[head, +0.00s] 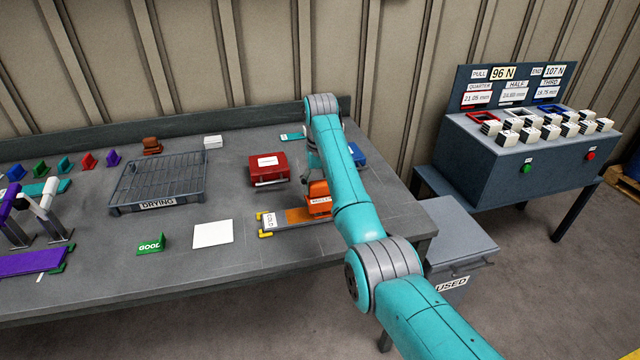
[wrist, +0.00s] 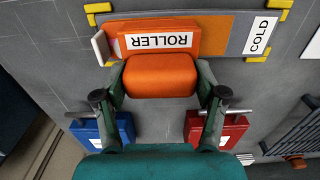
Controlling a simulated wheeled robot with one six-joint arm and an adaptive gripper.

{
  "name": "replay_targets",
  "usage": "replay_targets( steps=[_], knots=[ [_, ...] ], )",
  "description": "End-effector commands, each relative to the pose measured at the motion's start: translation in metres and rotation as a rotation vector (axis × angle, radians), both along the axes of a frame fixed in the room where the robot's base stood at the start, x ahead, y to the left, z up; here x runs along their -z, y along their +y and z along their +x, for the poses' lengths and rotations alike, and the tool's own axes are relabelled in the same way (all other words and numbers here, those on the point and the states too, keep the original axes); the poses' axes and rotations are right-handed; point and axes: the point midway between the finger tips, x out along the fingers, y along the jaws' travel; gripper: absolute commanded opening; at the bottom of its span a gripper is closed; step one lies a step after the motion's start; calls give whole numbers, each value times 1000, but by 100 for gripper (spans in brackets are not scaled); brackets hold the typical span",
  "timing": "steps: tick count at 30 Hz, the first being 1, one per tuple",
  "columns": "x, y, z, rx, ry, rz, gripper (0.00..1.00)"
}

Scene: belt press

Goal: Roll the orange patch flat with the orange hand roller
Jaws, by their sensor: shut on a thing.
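The orange hand roller (head: 319,192) stands on the work plate near the right of the bench. In the wrist view its label reads ROLLER, and its orange block (wrist: 160,76) sits between the fingers of my gripper (wrist: 160,88), which is shut on it. The orange patch (head: 297,215) lies along the grey plate under or beside the roller; part of it shows right of the roller in the wrist view (wrist: 217,36). The plate carries a COLD label (wrist: 260,35) and yellow corner pieces. My arm hides the plate's right end in the head view.
A red box (head: 268,168) and a blue box (head: 357,155) stand behind the plate. A USED bin (head: 462,250) stands off the bench's right end.

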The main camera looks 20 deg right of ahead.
Motion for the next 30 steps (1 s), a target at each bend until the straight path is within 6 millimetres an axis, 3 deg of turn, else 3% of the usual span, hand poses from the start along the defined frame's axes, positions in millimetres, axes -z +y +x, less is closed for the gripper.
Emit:
replay_targets(
  steps=[30],
  knots=[
    [16,-3,0,0,0,0,43]
  ],
)
